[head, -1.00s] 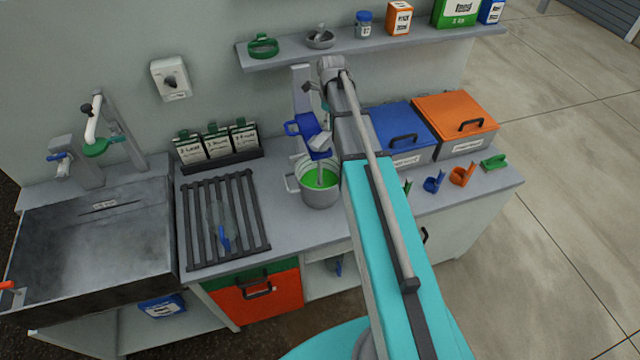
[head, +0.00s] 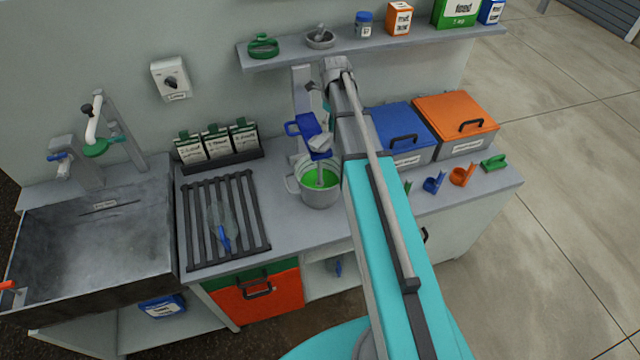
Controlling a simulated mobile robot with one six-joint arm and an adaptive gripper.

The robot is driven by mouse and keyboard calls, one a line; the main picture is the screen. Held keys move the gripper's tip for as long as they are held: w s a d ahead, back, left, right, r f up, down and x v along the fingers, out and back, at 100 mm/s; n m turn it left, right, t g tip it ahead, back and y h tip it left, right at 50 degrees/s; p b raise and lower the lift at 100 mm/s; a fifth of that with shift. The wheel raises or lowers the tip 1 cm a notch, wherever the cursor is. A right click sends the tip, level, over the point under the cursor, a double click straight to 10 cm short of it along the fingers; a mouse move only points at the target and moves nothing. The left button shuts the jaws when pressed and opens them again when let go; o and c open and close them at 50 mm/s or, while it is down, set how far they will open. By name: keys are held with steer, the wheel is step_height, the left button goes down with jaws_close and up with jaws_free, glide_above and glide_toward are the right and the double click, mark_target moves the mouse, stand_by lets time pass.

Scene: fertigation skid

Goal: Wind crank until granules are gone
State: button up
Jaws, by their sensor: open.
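A blue stirrer head (head: 308,128) is mounted on a grey upright post (head: 302,84) at the back of the counter. A pale shaft (head: 320,175) runs down from it into a metal pot (head: 318,196). Bright green liquid (head: 326,178) fills part of the pot; granules are too small to make out. A grey part (head: 320,142) sits at the front of the stirrer head; I cannot tell whether it is the crank. My gripper (head: 318,96) is open, close above and behind the stirrer head, mostly hidden by my arm. Contact with the crank cannot be seen.
A sink (head: 95,235) is at the left and a dark rack (head: 226,220) lies beside the pot. Blue (head: 400,125) and orange (head: 455,112) bins stand right of my arm. A shelf (head: 375,42) with containers hangs above.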

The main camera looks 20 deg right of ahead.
steer(key=shift+r+p, duration=3.3)
steer(key=shift+r, duration=0.15)
steer(key=shift+s+a+n, duration=0.45)
steer(key=shift+s+n, duration=0.1)
steer(key=shift+n, duration=0.25)
steer(key=s+a+n, duration=0.6)
steer(key=s+n, duration=0.2)
steer(key=n, duration=0.6)
steer(key=s+a+n, duration=0.6)
steer(key=s+n, duration=0.2)
steer(key=n, duration=0.5)
step_height(320, 180, down, 16)
steer(key=s+b, duration=0.2)
steer(key=b, duration=1.3)
steer(key=shift+s+d+b, duration=0.35)
steer(key=shift+b, duration=0.05)
